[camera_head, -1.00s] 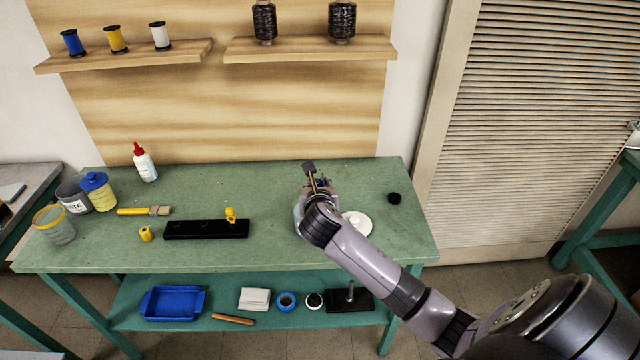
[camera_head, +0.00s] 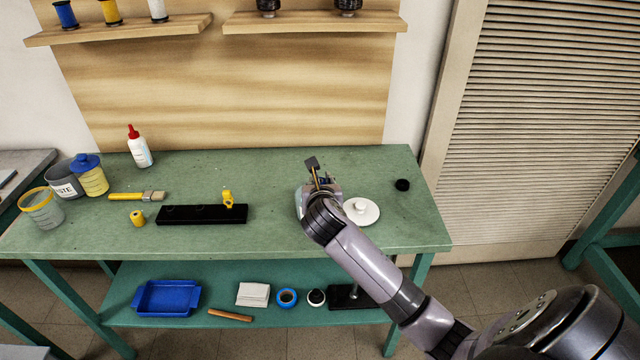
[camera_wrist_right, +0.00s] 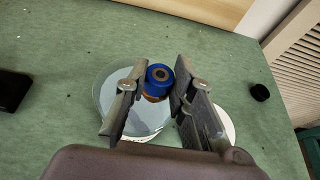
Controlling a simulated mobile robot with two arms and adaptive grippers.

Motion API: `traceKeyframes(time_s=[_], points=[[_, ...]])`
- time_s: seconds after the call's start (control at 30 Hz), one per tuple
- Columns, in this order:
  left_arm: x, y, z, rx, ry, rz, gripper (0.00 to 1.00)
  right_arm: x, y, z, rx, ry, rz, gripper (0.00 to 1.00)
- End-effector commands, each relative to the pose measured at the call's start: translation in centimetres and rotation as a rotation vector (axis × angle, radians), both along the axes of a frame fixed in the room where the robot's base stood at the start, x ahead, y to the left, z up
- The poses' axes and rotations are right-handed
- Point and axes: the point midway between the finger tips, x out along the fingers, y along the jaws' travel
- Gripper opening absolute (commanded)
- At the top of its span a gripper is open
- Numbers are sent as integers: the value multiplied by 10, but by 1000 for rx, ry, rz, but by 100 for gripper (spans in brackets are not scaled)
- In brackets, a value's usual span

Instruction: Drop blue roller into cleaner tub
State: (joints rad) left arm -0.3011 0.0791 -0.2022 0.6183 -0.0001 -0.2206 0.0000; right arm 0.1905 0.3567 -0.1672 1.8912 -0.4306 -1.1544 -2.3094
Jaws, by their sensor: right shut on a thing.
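My right gripper (camera_head: 318,184) is over the right part of the green bench. In the right wrist view its two fingers (camera_wrist_right: 160,78) are shut on the blue roller (camera_wrist_right: 158,73), a short blue cylinder with a dark centre hole and an orange-brown part below. The cleaner tub (camera_wrist_right: 105,92) is a round, pale grey-blue vessel directly beneath the roller. The roller appears over its opening; I cannot tell how far above or inside the rim it is. In the head view the gripper largely hides the tub (camera_head: 301,203) and the roller. My left gripper is not in view.
A white lid (camera_head: 374,214) with a knob lies right of the tub, and a black cap (camera_head: 402,185) farther right. The back middle of the bench is clear.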

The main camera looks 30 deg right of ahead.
Motion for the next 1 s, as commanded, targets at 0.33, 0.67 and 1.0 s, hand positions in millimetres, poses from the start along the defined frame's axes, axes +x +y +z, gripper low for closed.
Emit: traceKeyframes(time_s=[0.33, 0.67, 1.0], points=[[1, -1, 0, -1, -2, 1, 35, 0, 0, 0, 0, 0, 0, 40], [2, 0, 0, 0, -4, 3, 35, 0, 0, 0, -1, 2, -1, 46], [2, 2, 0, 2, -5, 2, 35, -27, 16, 13, -1, -1, 2, 46]])
